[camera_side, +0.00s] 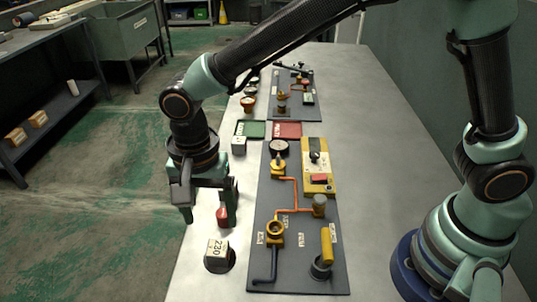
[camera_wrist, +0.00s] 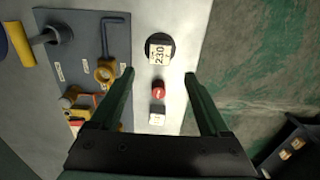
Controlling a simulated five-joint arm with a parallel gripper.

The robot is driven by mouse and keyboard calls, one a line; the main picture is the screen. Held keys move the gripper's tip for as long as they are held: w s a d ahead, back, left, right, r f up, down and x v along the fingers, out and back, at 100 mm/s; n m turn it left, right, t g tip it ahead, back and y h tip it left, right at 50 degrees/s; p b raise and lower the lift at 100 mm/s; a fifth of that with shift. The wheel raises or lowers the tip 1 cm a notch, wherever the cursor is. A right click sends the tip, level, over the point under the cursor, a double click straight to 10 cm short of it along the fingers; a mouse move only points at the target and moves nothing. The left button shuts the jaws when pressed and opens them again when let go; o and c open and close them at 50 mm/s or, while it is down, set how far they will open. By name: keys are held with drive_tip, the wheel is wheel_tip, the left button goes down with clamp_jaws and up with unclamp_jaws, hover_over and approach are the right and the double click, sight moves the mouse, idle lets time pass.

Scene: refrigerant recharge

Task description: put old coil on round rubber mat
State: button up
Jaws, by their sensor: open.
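A pale block-shaped coil (camera_side: 216,250) marked "230" sits on a round black mat (camera_side: 231,259) at the near left edge of the table. In the wrist view the coil (camera_wrist: 159,54) lies within the dark disc of the mat (camera_wrist: 147,46). My gripper (camera_side: 209,219) is open and empty, pointing down above the table's left edge, a little behind the coil. In the wrist view its spread fingers (camera_wrist: 160,74) have the coil just beyond their tips, apart from them. I take this "230" block for the old coil.
A small red object (camera_wrist: 158,90) and a white-grey cube (camera_wrist: 157,115) stand in line behind the mat. To the right lies a dark panel (camera_side: 300,262) with brass valves, orange pipe and a yellow-handled part (camera_side: 326,246). Green and red trays (camera_side: 288,130) lie farther back.

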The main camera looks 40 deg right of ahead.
drive_tip(key=w+d+r+n+t+y, duration=0.1)
drive_tip(key=d+r+n, duration=0.1)
drive_tip(key=d+r, duration=0.45)
drive_tip(key=w+d+r+n+t, duration=0.15)
drive_tip(key=d+r, duration=0.25)
drive_tip(key=d, duration=0.5)
drive_tip(key=s+d+r+n+t, duration=0.1)
drive_tip(key=s+d+n, duration=0.1)
drive_tip(key=d, duration=0.4)
drive_tip(key=s+d+r+n+t+h, duration=0.1)
drive_tip(key=s+d+n+t, duration=0.1)
drive_tip(key=d, duration=0.5)
drive_tip(key=shift+s+d+r+n, duration=0.15)
drive_tip(key=shift+s+n, duration=0.6)
drive_tip(key=shift+s, duration=0.3)
